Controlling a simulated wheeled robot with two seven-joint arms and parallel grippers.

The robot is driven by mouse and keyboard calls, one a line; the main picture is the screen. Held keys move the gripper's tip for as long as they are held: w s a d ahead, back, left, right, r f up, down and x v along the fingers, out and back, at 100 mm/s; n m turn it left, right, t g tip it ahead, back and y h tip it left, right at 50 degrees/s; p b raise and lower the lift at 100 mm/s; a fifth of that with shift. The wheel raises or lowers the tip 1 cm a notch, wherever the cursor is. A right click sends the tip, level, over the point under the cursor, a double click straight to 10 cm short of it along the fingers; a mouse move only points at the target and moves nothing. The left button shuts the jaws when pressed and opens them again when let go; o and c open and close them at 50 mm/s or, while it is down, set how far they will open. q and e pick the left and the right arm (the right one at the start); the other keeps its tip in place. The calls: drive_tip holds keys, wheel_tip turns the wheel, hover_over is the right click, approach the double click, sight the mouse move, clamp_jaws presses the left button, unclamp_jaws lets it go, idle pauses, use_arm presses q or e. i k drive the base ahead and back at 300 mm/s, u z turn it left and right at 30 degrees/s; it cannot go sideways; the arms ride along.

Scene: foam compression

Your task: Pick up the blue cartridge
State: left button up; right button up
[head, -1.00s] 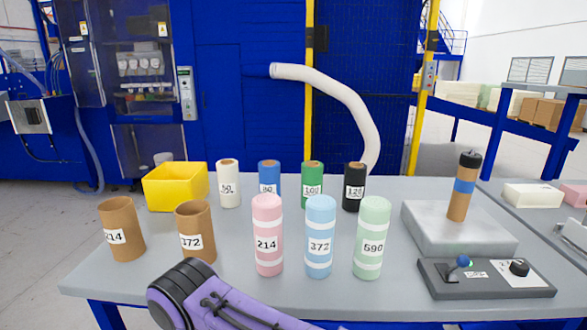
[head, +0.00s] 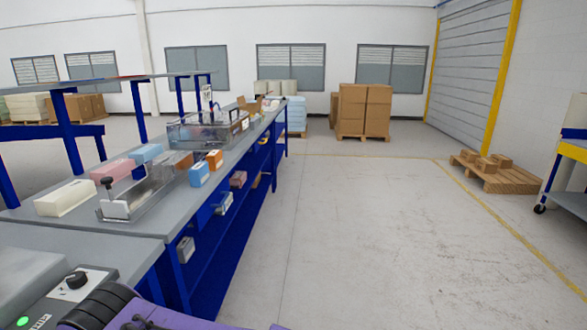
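No blue cartridge shows in the head view now; the row of labelled cylinders is out of the picture. Neither of my grippers is in view. Only a purple and black link of my own arm shows at the bottom left edge. A control box (head: 98,270) with a black knob and a green light is at the lower left corner.
A long bench (head: 160,210) at left carries a white block (head: 66,198), a pink block (head: 113,172), a light blue block (head: 146,153) and a clear tray (head: 135,195). Stacked cartons (head: 364,108) and a pallet (head: 500,175) stand farther back. The floor (head: 360,235) between is clear.

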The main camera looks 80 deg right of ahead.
sight(199, 174)
drive_tip(key=z, duration=2.05)
